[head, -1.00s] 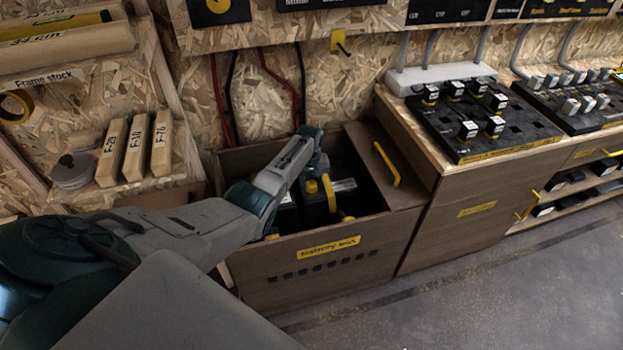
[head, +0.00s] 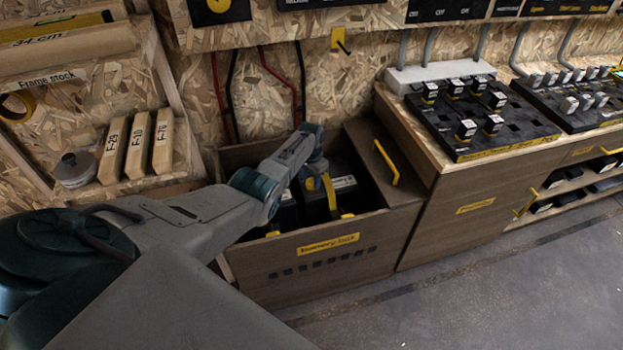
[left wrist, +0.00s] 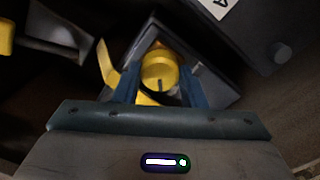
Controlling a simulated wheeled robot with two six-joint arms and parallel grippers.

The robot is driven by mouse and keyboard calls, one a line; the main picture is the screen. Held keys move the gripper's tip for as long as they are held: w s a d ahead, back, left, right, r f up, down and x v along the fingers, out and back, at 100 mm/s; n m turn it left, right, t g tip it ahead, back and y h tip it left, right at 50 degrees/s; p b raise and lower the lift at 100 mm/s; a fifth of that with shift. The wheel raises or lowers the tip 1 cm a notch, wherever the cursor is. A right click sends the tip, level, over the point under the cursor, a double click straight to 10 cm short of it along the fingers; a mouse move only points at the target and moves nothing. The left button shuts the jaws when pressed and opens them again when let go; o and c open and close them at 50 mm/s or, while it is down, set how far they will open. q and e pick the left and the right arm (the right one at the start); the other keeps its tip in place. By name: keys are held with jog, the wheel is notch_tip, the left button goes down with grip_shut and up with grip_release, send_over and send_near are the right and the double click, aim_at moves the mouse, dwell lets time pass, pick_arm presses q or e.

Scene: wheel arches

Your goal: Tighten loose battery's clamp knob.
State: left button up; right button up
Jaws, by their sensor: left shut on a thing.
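The open battery box (head: 290,272) stands on the floor against the back wall, with its yellow label on the front. Dark batteries (head: 345,184) sit inside it, one with a yellow strap (head: 330,191). My left gripper (head: 313,184) reaches down into the box. In the left wrist view its two blue fingers (left wrist: 160,82) are shut on a round yellow clamp knob (left wrist: 158,68), one on each side. A yellow curved piece (left wrist: 107,64) shows left of the knob. A dark battery with a white label (left wrist: 216,6) is at the top right. My right gripper is not in view.
The box lid with a yellow handle (head: 386,162) is at the box's right. A cabinet (head: 455,215) with a black module board (head: 482,122) stands beyond it. Labelled wooden blocks (head: 138,146) stand on the left shelf. The floor at the right front is clear.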

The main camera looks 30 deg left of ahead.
aim_at(311, 180)
pick_arm(q)
jog(key=shift+m, duration=1)
jog(key=o, duration=1)
jog(key=shift+r, duration=0.15)
jog(key=shift+w+a+r+p, duration=0.1)
jog(key=shift+r+p, duration=0.7)
jog(key=shift+r, duration=1.85)
jog(key=shift+a+r+p, duration=0.1)
jog(key=shift+r+p, duration=0.65)
jog(key=shift+r, duration=1.85)
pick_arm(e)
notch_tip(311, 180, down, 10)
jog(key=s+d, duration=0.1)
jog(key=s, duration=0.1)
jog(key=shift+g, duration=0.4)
pick_arm(q)
jog(key=shift+r, duration=0.1)
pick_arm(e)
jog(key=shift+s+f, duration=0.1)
